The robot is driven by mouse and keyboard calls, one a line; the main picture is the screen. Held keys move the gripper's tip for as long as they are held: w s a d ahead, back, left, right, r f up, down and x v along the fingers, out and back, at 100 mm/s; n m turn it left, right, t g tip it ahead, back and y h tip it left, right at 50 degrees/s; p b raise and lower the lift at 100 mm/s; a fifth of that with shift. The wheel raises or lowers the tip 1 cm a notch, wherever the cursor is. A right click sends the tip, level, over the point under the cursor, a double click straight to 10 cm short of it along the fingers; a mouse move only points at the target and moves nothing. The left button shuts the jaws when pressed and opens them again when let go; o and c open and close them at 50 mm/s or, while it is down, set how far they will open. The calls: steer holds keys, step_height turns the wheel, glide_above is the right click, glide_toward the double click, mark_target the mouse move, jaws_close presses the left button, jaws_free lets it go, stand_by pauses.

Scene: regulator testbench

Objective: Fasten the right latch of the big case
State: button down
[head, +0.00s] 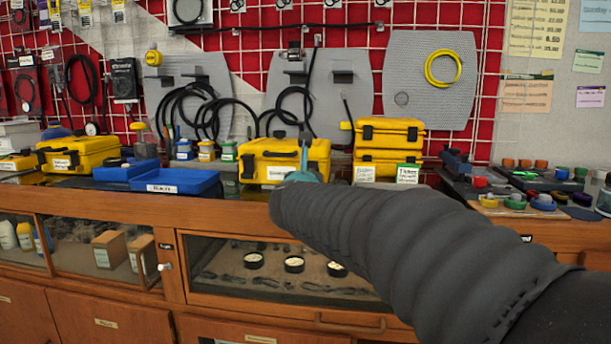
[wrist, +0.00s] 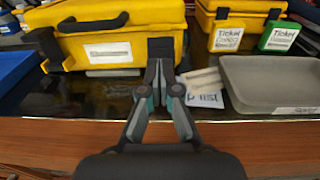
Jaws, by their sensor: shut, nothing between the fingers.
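The big case (head: 258,158) is yellow with a black handle and a white label, and stands closed on the counter in the middle of the head view. It fills the upper left of the wrist view (wrist: 110,45). Its right latch (wrist: 160,47) is a dark block on the front face, right of the label. My gripper (wrist: 160,66) is shut and empty, its fingertips right at the lower edge of this latch; I cannot tell if they touch. In the head view my gripper (head: 304,150) is in front of the case's right part. The latch's lower part is hidden by the fingertips.
Smaller stacked yellow cases (head: 388,150) with ticket cards stand to the right. A grey tray (wrist: 270,85) and a white paper packet (wrist: 203,90) lie right of my gripper. Blue trays (head: 180,181) are to the left. The counter's wooden front edge (wrist: 60,130) is below.

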mark_target(311, 156)
steer(key=shift+w+d+r+p, duration=0.1)
steer(key=shift+w+r+p, duration=0.1)
steer(key=shift+r+p, duration=0.25)
steer(key=shift+w+r, duration=0.1)
steer(key=shift+r, duration=0.1)
steer(key=shift+w+d+r, duration=0.2)
steer(key=shift+w+r, duration=0.9)
steer(key=shift+r, duration=0.1)
steer(key=s+a+r+p, duration=0.1)
steer(key=s+r+p, duration=0.1)
steer(key=s+r, duration=0.4)
steer(key=shift+s+a+r, duration=0.2)
steer(key=shift+s+r, duration=0.15)
steer(key=shift+r, duration=0.35)
